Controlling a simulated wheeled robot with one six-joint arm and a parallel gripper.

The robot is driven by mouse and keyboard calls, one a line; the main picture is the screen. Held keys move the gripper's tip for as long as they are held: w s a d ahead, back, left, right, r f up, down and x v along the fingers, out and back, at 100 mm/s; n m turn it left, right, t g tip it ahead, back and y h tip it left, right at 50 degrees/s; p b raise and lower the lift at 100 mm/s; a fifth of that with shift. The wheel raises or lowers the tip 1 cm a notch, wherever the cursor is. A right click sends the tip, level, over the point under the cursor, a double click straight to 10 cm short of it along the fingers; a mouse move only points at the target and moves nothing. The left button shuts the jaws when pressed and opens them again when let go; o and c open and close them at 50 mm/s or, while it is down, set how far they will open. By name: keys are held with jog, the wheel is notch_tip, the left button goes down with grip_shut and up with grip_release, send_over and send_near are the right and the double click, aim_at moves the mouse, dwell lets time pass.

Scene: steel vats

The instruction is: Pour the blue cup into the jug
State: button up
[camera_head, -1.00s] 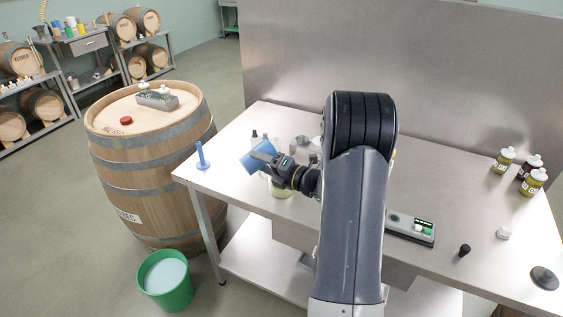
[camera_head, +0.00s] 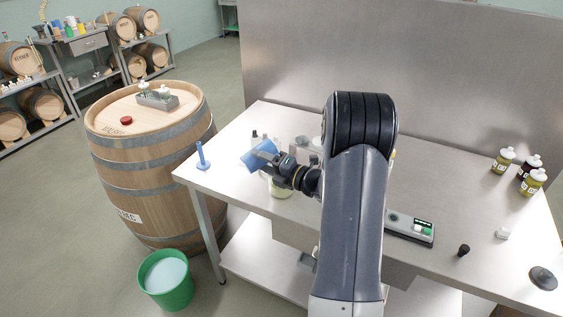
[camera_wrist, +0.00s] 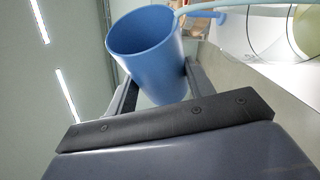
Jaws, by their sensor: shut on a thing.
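My gripper (camera_head: 270,160) is shut on the blue cup (camera_head: 258,154) and holds it tilted above the left part of the steel table. In the wrist view the cup (camera_wrist: 150,62) sits between the two dark fingers (camera_wrist: 160,92), its mouth in view; no contents can be made out inside. The jug (camera_head: 281,188), clear with pale yellowish contents, stands on the table just below my gripper, its top partly hidden by it. I cannot tell whether liquid is leaving the cup.
A blue stand (camera_head: 202,156) is at the table's left corner. Small bottles and glassware stand behind the cup. A scale (camera_head: 410,229), a black stopper (camera_head: 463,250) and several jars (camera_head: 533,182) are on the right. A barrel (camera_head: 150,165) and green bucket (camera_head: 166,281) stand left.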

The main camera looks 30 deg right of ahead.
jog(key=shift+d+r+m+t+p, duration=0.25)
jog(key=shift+d+m+t+p, duration=0.05)
jog(key=shift+d+m+p, duration=0.2)
dwell(0.9)
